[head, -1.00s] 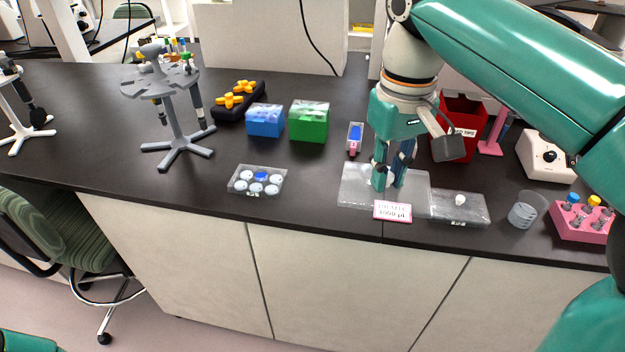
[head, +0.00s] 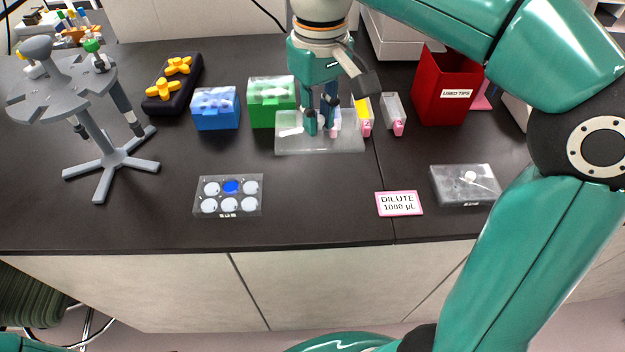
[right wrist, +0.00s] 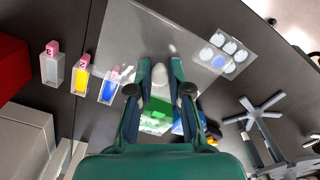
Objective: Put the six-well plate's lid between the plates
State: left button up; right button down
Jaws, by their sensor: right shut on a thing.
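The six-well plate (head: 256,211) lies on the bench left of centre, with several white wells and one blue one. A second clear plate (head: 450,198) with a white knob on top lies to the right. My right gripper (head: 322,128) is shut on the clear flat lid (head: 347,145), at its pale knob, behind and between the two plates. The lid looks level and raised off the bench. In the right wrist view the lid (right wrist: 128,48) spreads ahead of the fingertips (right wrist: 160,72), its edge overlapping the six-well plate (right wrist: 236,68). My left gripper is not in view.
A "DILUTE 1000 µL" card (head: 399,204) lies left of the right plate. Blue (head: 216,113) and green (head: 262,116) boxes, small bottles (head: 393,113) and a red used-tips bin (head: 440,90) stand behind. A pipette stand (head: 110,162) is left. The bench between six-well plate and card is clear.

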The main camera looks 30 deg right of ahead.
aim_at(316, 191)
notch_tip(316, 191, down, 16)
jog(key=shift+w+f+b, duration=0.1)
jog(key=shift+w+b, duration=0.05)
jog(key=shift+b, duration=0.85)
jog(key=c, duration=1.6)
grip_release()
jog(key=o, duration=0.5)
